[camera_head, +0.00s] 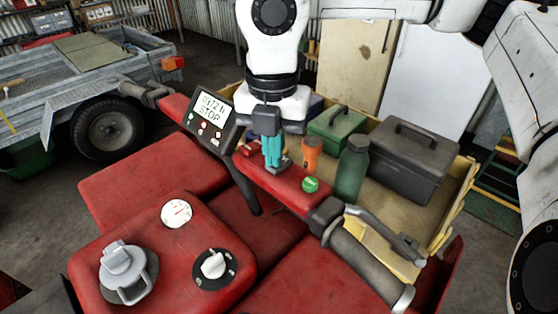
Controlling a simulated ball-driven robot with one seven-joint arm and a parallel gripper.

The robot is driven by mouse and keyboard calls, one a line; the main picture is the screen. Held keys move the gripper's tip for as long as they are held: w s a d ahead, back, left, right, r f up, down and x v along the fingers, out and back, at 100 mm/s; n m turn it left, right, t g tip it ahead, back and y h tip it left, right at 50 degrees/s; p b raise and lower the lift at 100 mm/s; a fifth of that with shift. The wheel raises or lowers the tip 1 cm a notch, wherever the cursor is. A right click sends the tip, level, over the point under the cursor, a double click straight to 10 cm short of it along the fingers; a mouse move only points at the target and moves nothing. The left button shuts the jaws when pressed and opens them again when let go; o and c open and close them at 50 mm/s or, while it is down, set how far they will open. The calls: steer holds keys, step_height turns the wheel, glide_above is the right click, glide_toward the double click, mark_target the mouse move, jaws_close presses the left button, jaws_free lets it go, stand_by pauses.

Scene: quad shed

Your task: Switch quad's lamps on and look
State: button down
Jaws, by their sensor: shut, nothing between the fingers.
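The red quad (150,190) fills the foreground. Its display (212,107) reads "STOP" under an hour count, with small buttons beneath. My gripper (273,166) points down with its teal fingers shut and empty, over the red handlebar cover. A small grey part (284,164) sits right at the fingertips; I cannot tell whether they touch it. A green round button (310,184) is on the cover to the right. A black dial with a white knob (213,266) is on the red tank, near a white gauge (177,213) and a grey filler cap (127,272). The quad's lamps are not visible.
Behind the handlebar, a wooden crate (462,190) holds a green box (336,128), a dark toolbox (411,162), a green bottle (352,168) and an orange container (311,154). The right grip and lever (375,228) stick out. A trailer (75,80) stands at left.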

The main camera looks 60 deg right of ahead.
steer(key=shift+f, duration=0.3)
steer(key=shift+r, duration=0.1)
steer(key=shift+r+p, duration=1.1)
steer(key=shift+r, duration=2.4)
